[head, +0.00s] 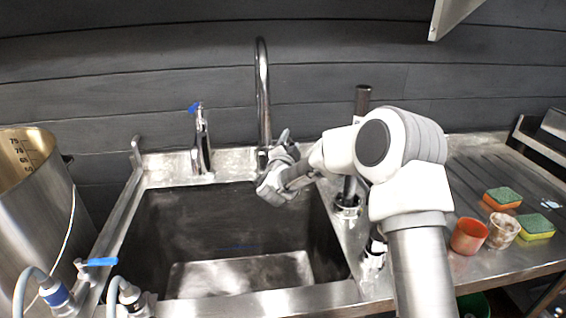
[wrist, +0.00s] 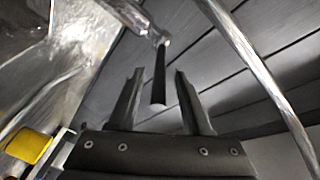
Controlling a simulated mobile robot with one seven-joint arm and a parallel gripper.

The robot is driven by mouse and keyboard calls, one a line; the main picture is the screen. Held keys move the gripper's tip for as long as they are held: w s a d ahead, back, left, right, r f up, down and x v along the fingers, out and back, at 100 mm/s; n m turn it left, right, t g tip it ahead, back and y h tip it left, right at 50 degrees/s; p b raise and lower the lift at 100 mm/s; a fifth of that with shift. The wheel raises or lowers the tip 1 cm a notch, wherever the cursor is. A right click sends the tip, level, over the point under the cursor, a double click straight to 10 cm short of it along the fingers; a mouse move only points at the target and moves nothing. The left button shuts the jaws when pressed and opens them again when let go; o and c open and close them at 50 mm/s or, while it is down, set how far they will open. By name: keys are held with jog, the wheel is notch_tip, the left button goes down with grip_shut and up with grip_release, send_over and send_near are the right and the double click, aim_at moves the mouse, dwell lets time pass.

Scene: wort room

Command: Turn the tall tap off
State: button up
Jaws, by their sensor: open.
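The tall tap (head: 262,85) is a chrome gooseneck standing behind the sink. My gripper (head: 272,178) is at the tap's lower part, over the sink's back edge, and hides part of its base. In the wrist view my gripper (wrist: 158,73) is open, with its two dark fingers apart. A black lever (wrist: 159,78) on a chrome joint shows between the fingers, with gaps visible on both sides.
A short tap with a blue top (head: 202,140) stands left of the tall one. The steel sink (head: 135,225) is below. A big metal pot (head: 30,210) is at left. An orange cup (head: 468,237), a whitish cup (head: 503,230) and sponges (head: 537,226) sit on the right drainer.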

jog(key=s+a, duration=0.1)
jog(key=s, duration=1.3)
jog(key=shift+s+a, duration=0.15)
jog(key=shift+a, duration=0.2)
